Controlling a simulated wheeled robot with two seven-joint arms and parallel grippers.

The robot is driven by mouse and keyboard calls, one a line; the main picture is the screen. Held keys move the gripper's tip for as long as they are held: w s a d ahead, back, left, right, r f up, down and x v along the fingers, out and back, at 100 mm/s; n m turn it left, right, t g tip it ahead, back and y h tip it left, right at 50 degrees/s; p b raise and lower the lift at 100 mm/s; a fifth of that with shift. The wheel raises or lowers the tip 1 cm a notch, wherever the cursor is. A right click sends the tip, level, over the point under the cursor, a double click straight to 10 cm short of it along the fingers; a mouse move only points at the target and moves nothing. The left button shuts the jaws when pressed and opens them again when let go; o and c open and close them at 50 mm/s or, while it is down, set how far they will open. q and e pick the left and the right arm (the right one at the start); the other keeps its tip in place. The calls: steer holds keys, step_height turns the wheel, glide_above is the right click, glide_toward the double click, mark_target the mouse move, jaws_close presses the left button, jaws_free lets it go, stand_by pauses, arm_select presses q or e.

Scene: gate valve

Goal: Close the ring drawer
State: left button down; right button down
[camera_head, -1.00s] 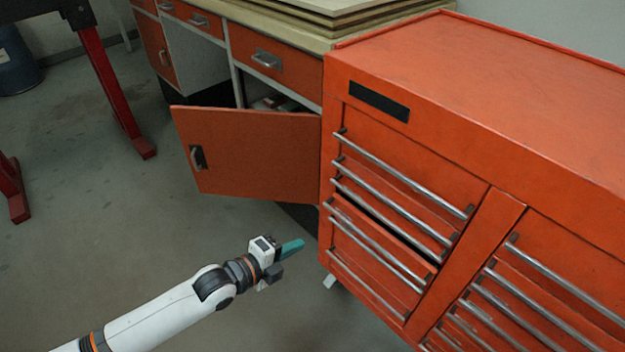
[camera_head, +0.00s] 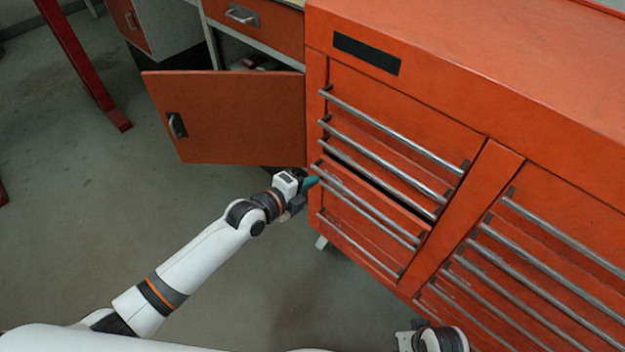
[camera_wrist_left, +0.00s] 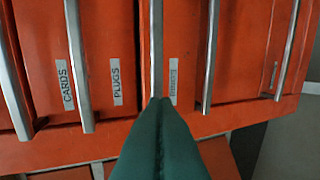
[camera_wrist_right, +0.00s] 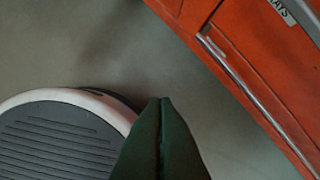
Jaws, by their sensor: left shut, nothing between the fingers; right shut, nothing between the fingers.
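The orange tool cabinet has a left column of drawers with long bar handles. One lower drawer (camera_head: 362,189) juts out slightly, with a dark gap above its front. My left gripper (camera_head: 312,182) is shut and empty at the left end of its handle. In the left wrist view the closed teal fingertips (camera_wrist_left: 160,101) overlap the end of a bar handle (camera_wrist_left: 156,45); I cannot tell if they touch it. The label beside it (camera_wrist_left: 173,80) is too blurred to read surely; neighbours read CARDS and PLUGS. My right gripper (camera_wrist_right: 165,102) is shut and empty, below the cabinet's edge.
An open orange cupboard door (camera_head: 230,120) stands left of the cabinet, just behind my left gripper. A second drawer column (camera_head: 520,260) is on the right. A red stand leg (camera_head: 85,70) is at far left.

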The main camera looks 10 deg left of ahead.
mark_target(331, 165)
arm_select(q)
steer(key=shift+w+d, duration=0.35)
steer(key=shift+w, duration=0.25)
arm_select(e)
steer(key=shift+r, duration=0.35)
